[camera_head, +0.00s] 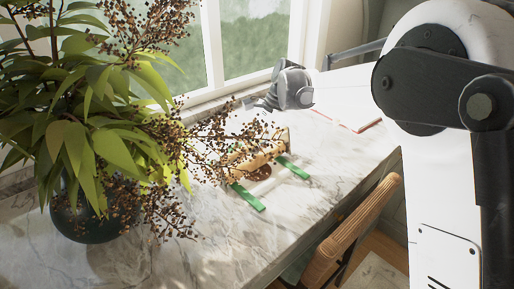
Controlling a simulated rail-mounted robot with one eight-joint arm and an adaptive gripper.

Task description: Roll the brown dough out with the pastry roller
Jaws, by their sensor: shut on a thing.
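The light wooden pastry roller (254,157) lies across the middle of the marble table, partly behind berry sprigs. The brown dough (259,173) is a small dark patch close against the roller's near side; how flat it is cannot be made out. Two green strips, one at the front left (248,197) and one at the right (293,167), lie beside the dough. My gripper (262,108) comes down above and behind the roller, its grey wrist to the upper right. It is shut on the roller, but the sprigs hide the fingertips and the contact.
A dark vase (85,218) with a large leafy, berried plant (95,110) fills the left and overhangs the work area. A flat red-edged item (347,120) lies farther back on the table (215,255). A wooden chair (350,235) stands at the near right edge. Windows are behind.

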